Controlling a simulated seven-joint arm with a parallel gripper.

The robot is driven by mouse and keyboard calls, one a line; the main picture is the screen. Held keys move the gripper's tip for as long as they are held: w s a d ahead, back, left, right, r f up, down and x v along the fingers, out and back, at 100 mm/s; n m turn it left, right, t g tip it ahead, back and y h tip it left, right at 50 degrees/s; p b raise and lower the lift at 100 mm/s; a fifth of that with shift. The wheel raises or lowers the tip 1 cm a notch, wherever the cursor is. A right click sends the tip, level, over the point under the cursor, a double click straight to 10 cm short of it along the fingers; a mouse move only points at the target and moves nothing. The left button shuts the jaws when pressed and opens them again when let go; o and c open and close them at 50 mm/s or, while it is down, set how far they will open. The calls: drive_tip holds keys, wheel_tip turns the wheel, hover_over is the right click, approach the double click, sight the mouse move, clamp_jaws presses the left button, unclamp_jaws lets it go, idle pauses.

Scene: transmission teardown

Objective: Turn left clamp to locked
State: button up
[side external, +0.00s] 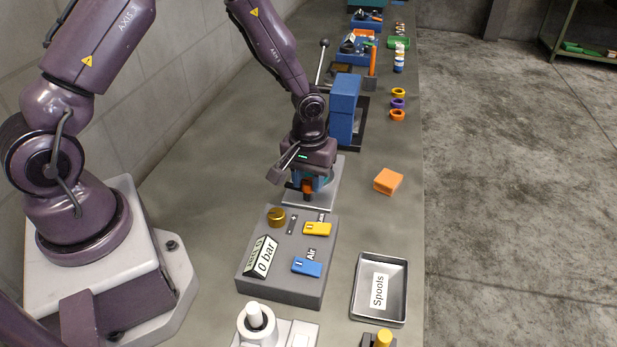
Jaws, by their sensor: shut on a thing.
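My gripper (308,187) points down over a light metal plate (331,193) in the middle of the bench. It is shut on a small orange part, which seems to be the left clamp (307,188). Bluish pieces show close around the fingers. The wrist and fingers hide most of the fixture, so the clamp's locked or unlocked position cannot be told. A grey bar with a block end (277,175) sticks out at the left of my wrist; I cannot tell what it belongs to.
A grey panel (282,294) with a "0 bar" display, yellow and blue switches stands in front. An orange block (388,181) lies to the right. A "Spools" tray (402,293) is front right. A blue press-like stand (343,105) rises close behind. The bench between plate and orange block is clear.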

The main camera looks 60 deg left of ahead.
sight(308, 181)
drive_tip(key=m, duration=1.2)
drive_tip(key=shift+m, duration=2.1)
drive_tip(key=o, duration=0.9)
drive_tip(key=shift+o, duration=0.2)
drive_tip(key=shift+r, duration=0.15)
wheel_tip(308, 181, up, 13)
